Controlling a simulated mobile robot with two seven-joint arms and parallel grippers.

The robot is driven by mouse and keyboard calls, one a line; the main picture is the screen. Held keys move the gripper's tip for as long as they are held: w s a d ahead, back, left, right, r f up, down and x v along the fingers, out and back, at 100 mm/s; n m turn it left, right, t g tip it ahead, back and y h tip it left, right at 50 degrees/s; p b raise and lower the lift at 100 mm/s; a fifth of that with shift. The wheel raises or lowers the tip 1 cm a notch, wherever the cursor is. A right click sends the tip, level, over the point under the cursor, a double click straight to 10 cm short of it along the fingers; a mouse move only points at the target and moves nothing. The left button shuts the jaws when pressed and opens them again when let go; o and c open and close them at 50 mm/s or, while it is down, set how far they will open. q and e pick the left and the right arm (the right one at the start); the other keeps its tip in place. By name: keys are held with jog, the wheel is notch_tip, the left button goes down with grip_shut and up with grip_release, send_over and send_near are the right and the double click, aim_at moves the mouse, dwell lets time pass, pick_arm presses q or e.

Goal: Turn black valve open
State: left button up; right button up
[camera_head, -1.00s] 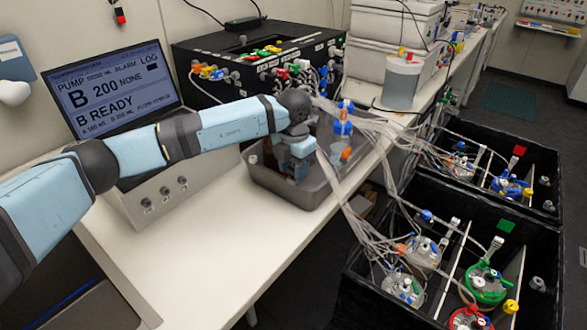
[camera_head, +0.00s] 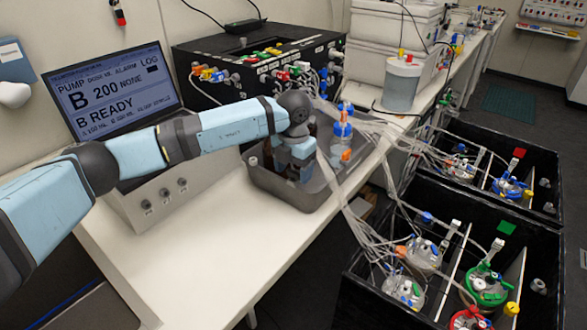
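My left arm reaches in from the left, and its gripper (camera_head: 296,169) points down into a grey tray (camera_head: 262,181) on the bench. The fingertips are small and partly hidden, so I cannot tell whether they are open or shut. A bottle with blue parts (camera_head: 342,130) and an orange part stands in the tray just right of the gripper. A black box (camera_head: 215,54) behind the tray carries several valves and fittings with coloured handles. I cannot single out the black valve there. My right gripper is not in view.
A pump unit with a lit screen (camera_head: 115,92) stands at the left. Clear tubes (camera_head: 375,140) run from the tray area to black bins (camera_head: 440,200) with several vessels at the right. The front of the white bench (camera_head: 190,245) is clear.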

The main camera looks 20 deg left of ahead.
aim_at(293, 171)
pick_arm(q)
notch_tip(293, 171, up, 14)
jog(key=b, duration=0.1)
dwell(0.5)
